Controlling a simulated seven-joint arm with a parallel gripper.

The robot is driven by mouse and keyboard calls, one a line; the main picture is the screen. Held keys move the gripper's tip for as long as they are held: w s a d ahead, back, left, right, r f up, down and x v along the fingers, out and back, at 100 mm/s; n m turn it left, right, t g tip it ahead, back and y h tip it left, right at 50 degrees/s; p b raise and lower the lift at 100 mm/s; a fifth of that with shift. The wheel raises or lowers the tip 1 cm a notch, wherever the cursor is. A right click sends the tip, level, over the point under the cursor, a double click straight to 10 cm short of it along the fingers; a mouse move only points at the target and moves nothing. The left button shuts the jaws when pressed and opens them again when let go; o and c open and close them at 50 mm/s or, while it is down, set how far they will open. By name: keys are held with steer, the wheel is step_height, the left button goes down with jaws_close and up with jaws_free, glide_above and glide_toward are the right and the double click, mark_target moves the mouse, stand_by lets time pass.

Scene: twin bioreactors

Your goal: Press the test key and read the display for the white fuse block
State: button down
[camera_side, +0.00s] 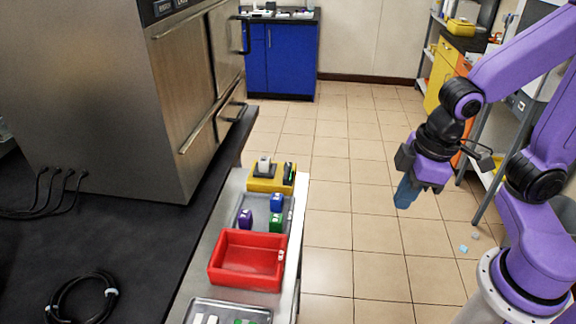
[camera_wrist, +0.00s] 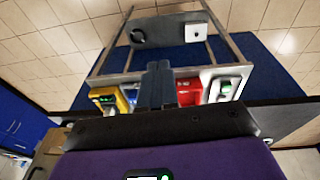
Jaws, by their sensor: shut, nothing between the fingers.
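The yellow tester (camera_side: 266,185) stands at the far end of the bench, with a white-grey fuse block (camera_side: 264,165) on top. A dark panel with a green-lit strip (camera_side: 289,172) is at its right end; any reading on it is too small to make out. I cannot pick out the test key. The tester also shows in the wrist view (camera_wrist: 103,101), partly cut off by my gripper body. My gripper (camera_side: 405,195), with blue fingers, is shut and empty, in the air well to the right of the bench. Its fingers show in the wrist view (camera_wrist: 157,82).
A grey tray (camera_side: 237,213) holds purple, blue and green blocks beside the tester. A red bin (camera_side: 250,277), seemingly empty inside, is nearer, then another tray (camera_side: 230,308) with white and green pieces. A large steel cabinet (camera_side: 170,90) stands left. Open floor lies between bench and arm.

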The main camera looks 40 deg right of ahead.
steer(key=w+a+m+t, duration=0.2)
steer(key=w+m, duration=0.2)
steer(key=w, duration=0.8)
steer(key=m+t+y, duration=0.2)
steer(key=m+t, duration=0.3)
steer(key=m, duration=0.5)
glide_above(291, 166)
step_height(291, 166, down, 4)
steer(key=shift+f, duration=0.1)
steer(key=shift+f, duration=4.45)
steer(key=shift+f, duration=0.15)
steer(key=shift+f, duration=0.25)
